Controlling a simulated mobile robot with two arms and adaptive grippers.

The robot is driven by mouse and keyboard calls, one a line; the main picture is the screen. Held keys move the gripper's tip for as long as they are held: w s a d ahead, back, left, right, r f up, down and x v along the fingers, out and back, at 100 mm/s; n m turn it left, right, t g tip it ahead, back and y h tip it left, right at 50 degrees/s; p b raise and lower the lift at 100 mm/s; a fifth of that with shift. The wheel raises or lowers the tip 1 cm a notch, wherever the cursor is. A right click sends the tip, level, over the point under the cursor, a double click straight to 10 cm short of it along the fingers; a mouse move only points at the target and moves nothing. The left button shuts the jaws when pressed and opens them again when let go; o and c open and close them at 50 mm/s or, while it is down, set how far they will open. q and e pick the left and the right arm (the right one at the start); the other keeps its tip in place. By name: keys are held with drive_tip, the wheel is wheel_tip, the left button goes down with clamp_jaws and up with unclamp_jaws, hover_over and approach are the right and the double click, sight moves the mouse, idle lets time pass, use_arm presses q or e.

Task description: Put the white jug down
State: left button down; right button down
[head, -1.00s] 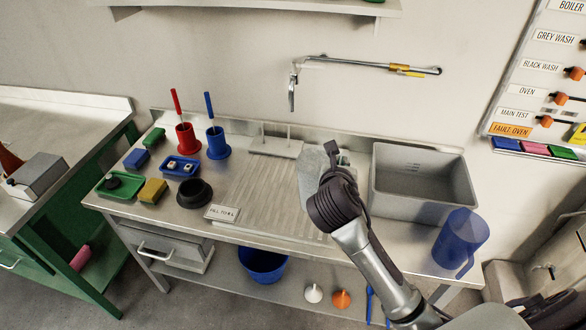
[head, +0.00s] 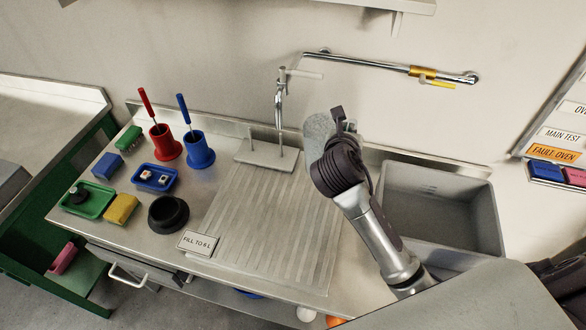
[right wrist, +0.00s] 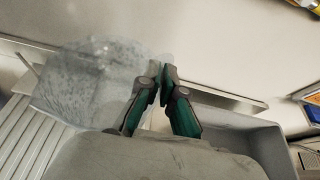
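The white jug (head: 317,132) is translucent and pale. In the head view it shows only partly, behind my right wrist, over the back right of the ribbed draining board (head: 265,240). In the right wrist view the jug (right wrist: 90,85) fills the left side, speckled and see-through. My right gripper (right wrist: 163,75) has its green-padded fingers close together at the jug's right edge, apparently shut on its handle. The handle itself is hard to make out. Whether the jug's base touches anything is hidden. My left gripper is not in view.
A grey sink basin (head: 440,205) lies right of the draining board. A "fill to" sign (head: 199,243) and a black bowl (head: 168,215) are at left, with red (head: 165,142) and blue (head: 194,148) holders. The board's middle is clear.

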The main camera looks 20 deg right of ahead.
drive_tip(key=w+a+f, duration=0.3)
drive_tip(key=a+f, duration=0.7)
drive_tip(key=shift+a+p, duration=0.2)
drive_tip(key=shift+p, duration=0.25)
drive_tip(key=c, duration=1.3)
unclamp_jaws()
drive_tip(key=shift+s+f, duration=0.1)
drive_tip(key=shift+a, duration=0.1)
drive_tip(key=b+v, duration=0.1)
drive_tip(key=v, duration=1.1)
drive_tip(key=shift+f, duration=0.1)
